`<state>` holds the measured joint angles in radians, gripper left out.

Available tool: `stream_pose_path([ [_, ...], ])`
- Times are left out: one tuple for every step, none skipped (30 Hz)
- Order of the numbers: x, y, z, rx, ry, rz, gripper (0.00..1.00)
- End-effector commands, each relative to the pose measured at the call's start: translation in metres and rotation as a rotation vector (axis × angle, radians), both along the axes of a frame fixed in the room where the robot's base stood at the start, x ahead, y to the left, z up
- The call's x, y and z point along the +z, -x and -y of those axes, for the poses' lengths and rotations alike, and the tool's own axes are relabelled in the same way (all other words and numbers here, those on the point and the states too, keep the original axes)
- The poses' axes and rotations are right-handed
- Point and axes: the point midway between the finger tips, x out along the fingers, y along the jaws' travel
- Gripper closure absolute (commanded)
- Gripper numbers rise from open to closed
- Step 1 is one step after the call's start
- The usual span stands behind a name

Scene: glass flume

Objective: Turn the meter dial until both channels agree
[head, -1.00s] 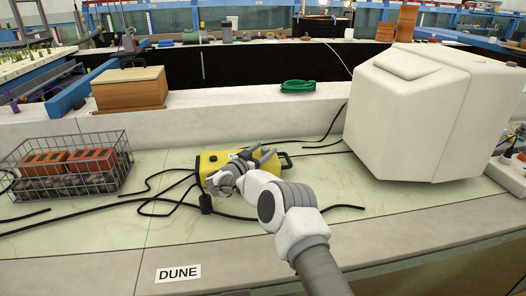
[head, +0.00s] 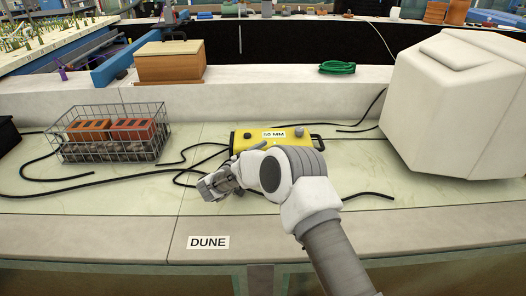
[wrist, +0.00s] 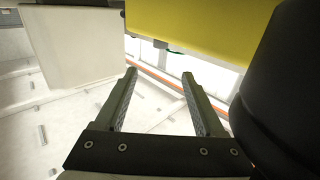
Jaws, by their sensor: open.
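The yellow meter box (head: 249,140) lies on the pale bench top in the head view, with a white "50 MM" label (head: 274,134) and a dark handle at its right end. A small grey knob (head: 302,133) shows near its top right; I cannot tell whether it is the dial. No channel readings are legible. My arm hides part of the box's front. My gripper (head: 208,188) is just in front and left of the box. In the wrist view my gripper (wrist: 161,75) is open and empty, with the yellow box (wrist: 195,22) beyond its fingers.
Black cables (head: 70,178) run over the bench. A wire basket (head: 112,150) with bricks stands left, a large white block (head: 450,105) right. A wooden box (head: 170,66) and green coil (head: 337,68) sit behind. The "DUNE" label (head: 208,242) is on the front ledge.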

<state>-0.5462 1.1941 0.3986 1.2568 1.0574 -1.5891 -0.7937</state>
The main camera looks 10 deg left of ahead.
Motion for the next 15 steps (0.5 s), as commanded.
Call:
stream_pose_path([
  [0.001, 0.006, -0.005, 0.002, 0.0, 0.0, 0.29],
  [0.001, 0.009, -0.006, 0.002, 0.0, 0.001, 0.29],
  [0.001, 0.013, -0.007, 0.001, 0.0, 0.001, 0.29],
  [0.001, 0.015, -0.009, 0.001, 0.0, 0.001, 0.29],
  [0.001, 0.016, -0.009, 0.001, -0.001, 0.0, 0.29],
  [0.0, 0.018, -0.01, 0.001, -0.001, 0.0, 0.29],
  [0.0, 0.019, -0.011, 0.0, -0.001, 0.0, 0.29],
  [0.0, 0.019, -0.011, 0.0, -0.001, 0.0, 0.29],
  [0.0, 0.02, -0.011, 0.0, -0.002, 0.001, 0.29],
  [0.0, 0.02, -0.011, 0.0, -0.002, 0.001, 0.29],
  [0.0, 0.02, -0.011, 0.0, -0.002, 0.001, 0.29],
  [0.0, 0.02, -0.011, 0.0, -0.002, 0.001, 0.29],
  [0.0, 0.02, -0.011, 0.0, -0.002, 0.001, 0.29],
  [0.0, 0.02, -0.011, 0.0, -0.002, 0.001, 0.29],
  [0.0, 0.02, -0.011, 0.0, -0.002, 0.001, 0.29],
])
